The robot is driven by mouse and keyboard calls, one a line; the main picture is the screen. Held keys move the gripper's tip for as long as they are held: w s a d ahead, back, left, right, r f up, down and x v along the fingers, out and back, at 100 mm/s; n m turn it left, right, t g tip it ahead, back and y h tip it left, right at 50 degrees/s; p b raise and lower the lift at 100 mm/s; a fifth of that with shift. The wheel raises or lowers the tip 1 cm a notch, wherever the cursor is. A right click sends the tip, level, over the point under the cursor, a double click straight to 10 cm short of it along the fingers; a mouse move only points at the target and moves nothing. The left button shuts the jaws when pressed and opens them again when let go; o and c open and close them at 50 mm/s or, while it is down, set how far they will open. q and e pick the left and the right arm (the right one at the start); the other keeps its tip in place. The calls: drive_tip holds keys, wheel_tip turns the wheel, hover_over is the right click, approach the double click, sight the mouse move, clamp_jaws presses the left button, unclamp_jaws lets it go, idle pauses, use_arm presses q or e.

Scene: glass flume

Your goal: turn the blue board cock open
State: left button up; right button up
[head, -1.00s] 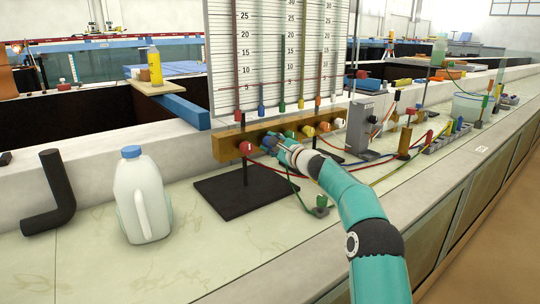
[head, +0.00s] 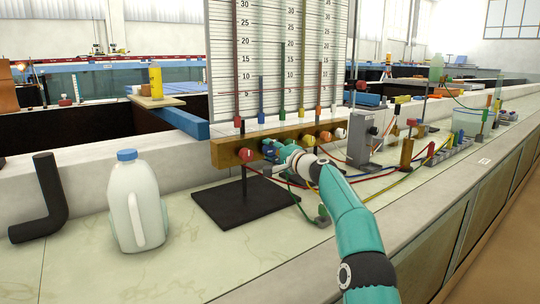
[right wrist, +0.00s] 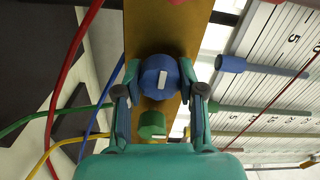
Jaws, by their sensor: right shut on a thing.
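The blue board cock (right wrist: 160,77) is a round blue knob with a white mark on the wooden rail (right wrist: 150,25) of the manometer board. In the right wrist view its white mark runs roughly along the rail. My right gripper (right wrist: 160,88) has one finger on each side of the knob and is shut on it. In the head view the right gripper (head: 270,150) is at the rail, just right of the red cock (head: 245,154), and largely covers the blue one. My left gripper is not in view.
A green cock (right wrist: 152,124) sits close beside the blue one, its mark across the rail. Coloured tubes hang around the rail and the black stand base (head: 240,205). A white jug (head: 136,205) and a black bent pipe (head: 48,195) stand left. Bench between jug and base is clear.

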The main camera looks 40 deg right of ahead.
drive_tip(key=shift+w+a+f+n, duration=0.2)
drive_tip(key=shift+f+n, duration=0.1)
drive_tip(key=shift+f, duration=0.15)
drive_tip(key=o, duration=1.1)
drive_tip(key=shift+o, duration=0.2)
drive_tip(key=shift+s+d+r, duration=0.1)
drive_tip(key=shift+r, duration=0.1)
drive_tip(key=shift+r, duration=0.1)
drive_tip(key=shift+s, duration=0.1)
drive_tip(key=shift+s+r, duration=0.1)
drive_tip(key=shift+s, duration=0.25)
drive_tip(key=s+a, duration=0.1)
drive_tip(key=s, duration=1)
drive_tip(key=shift+a+f, duration=0.15)
drive_tip(key=shift+f, duration=0.05)
